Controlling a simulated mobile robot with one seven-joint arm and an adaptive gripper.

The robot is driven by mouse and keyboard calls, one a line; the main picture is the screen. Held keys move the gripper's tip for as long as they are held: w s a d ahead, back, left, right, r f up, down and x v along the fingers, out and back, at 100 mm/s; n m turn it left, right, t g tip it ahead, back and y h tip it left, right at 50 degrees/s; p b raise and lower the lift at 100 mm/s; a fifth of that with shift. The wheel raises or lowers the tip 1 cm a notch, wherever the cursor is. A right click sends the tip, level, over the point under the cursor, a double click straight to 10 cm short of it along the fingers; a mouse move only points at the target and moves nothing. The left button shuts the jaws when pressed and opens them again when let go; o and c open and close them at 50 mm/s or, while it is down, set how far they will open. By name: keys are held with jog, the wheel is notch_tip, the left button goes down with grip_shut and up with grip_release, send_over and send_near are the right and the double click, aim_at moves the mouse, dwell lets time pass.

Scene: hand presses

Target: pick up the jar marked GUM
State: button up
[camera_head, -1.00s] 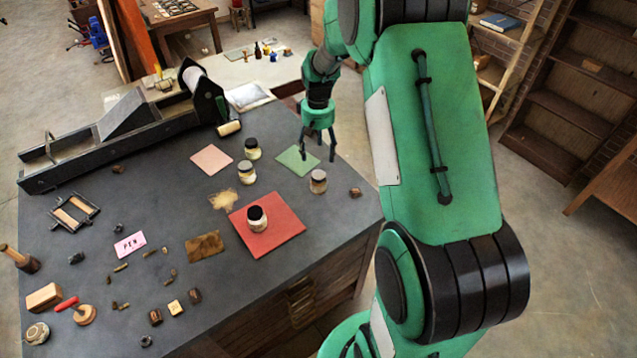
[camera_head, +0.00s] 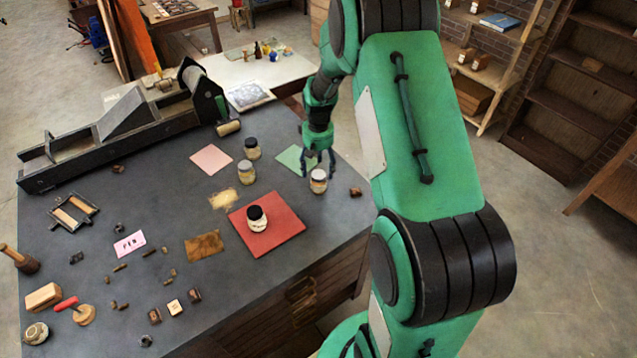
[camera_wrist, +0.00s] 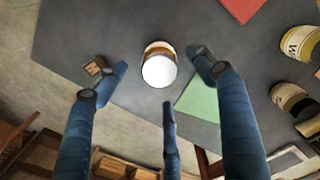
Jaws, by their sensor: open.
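Four small jars stand on the dark bench top. One jar (camera_head: 318,182) with a pale top stands by the green sheet, right by my gripper (camera_head: 320,165). In the wrist view this jar (camera_wrist: 158,66) is upright between my spread fingers, and I see no finger touching it. My gripper is open and points down over it. A dark-lidded jar (camera_head: 256,219) stands on the red pad, another jar (camera_head: 246,172) is in the middle, and another dark-lidded jar (camera_head: 252,149) is behind it. I cannot read GUM on any of them; a jar in the wrist view (camera_wrist: 300,42) shows a partial label starting with W.
A green sheet (camera_head: 292,157) lies beside my gripper, and a small brown block (camera_head: 356,191) is right of the near jar. The red pad (camera_head: 285,227) is in front. A long dark press (camera_head: 110,138) fills the back left. The bench's right edge is close.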

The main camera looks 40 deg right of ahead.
aim_at(318, 174)
jog(key=shift+f, duration=2.6)
jog(key=c, duration=1.5)
jog(key=shift+o, duration=0.2)
jog(key=shift+r, duration=0.2)
